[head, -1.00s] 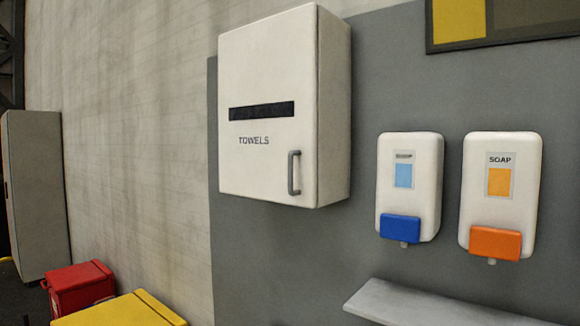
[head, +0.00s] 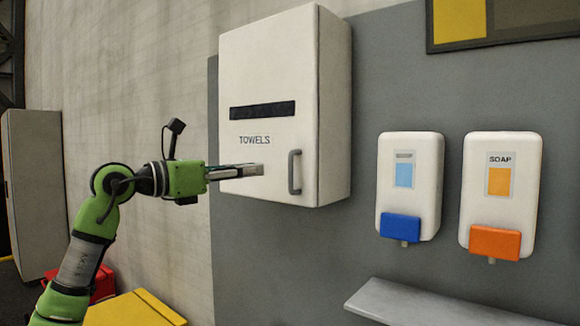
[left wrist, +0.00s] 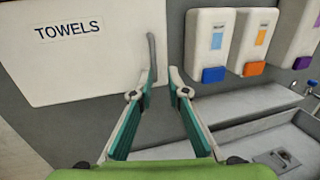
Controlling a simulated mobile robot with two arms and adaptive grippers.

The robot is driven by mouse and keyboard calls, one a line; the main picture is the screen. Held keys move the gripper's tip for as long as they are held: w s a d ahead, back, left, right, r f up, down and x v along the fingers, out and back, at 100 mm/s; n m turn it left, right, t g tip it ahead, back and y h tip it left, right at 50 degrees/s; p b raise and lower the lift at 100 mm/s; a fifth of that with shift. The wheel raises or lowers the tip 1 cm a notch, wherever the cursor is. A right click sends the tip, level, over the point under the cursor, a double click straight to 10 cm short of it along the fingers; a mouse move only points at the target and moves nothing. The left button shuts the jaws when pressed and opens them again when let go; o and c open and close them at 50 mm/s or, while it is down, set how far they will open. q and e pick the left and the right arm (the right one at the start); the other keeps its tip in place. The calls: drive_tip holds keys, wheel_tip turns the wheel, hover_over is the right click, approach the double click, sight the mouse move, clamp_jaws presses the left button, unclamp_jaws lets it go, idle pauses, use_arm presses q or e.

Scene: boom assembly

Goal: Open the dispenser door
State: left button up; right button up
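The towel dispenser (head: 335,110) is a white wall cabinet with a dark slot and the word TOWELS on its door (head: 265,62). The door is closed, with a grey vertical bar handle (head: 292,173) at its lower right. My left gripper (head: 258,169) is in front of the door, left of the handle in the head view. In the left wrist view the fingers (left wrist: 162,79) are apart with nothing between them. The handle (left wrist: 152,48) shows just beyond the left fingertip there; whether they touch I cannot tell. My right gripper is not in view.
Two soap dispensers, one with a blue lever (head: 401,227) and one with an orange lever (head: 495,242), hang to the right. A grey shelf (head: 440,305) is below them. A yellow box (head: 135,310) and a grey cabinet (head: 35,190) stand at the left.

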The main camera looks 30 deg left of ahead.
sight(289, 166)
use_arm(q)
drive_tip(key=shift+y, duration=0.3)
drive_tip(key=p+x, duration=0.2)
drive_tip(key=x, duration=0.2)
drive_tip(key=p+x, duration=0.3)
drive_tip(key=x, duration=0.1)
drive_tip(key=a+p+x, duration=0.1)
drive_tip(key=p+x, duration=0.1)
drive_tip(key=x, duration=0.2)
drive_tip(key=shift+w+r, duration=0.2)
drive_tip(key=shift+w, duration=0.05)
drive_tip(key=shift+w+d+f+p, duration=0.1)
drive_tip(key=shift+w+f+p, duration=0.05)
drive_tip(key=shift+w+p, duration=0.3)
clamp_jaws()
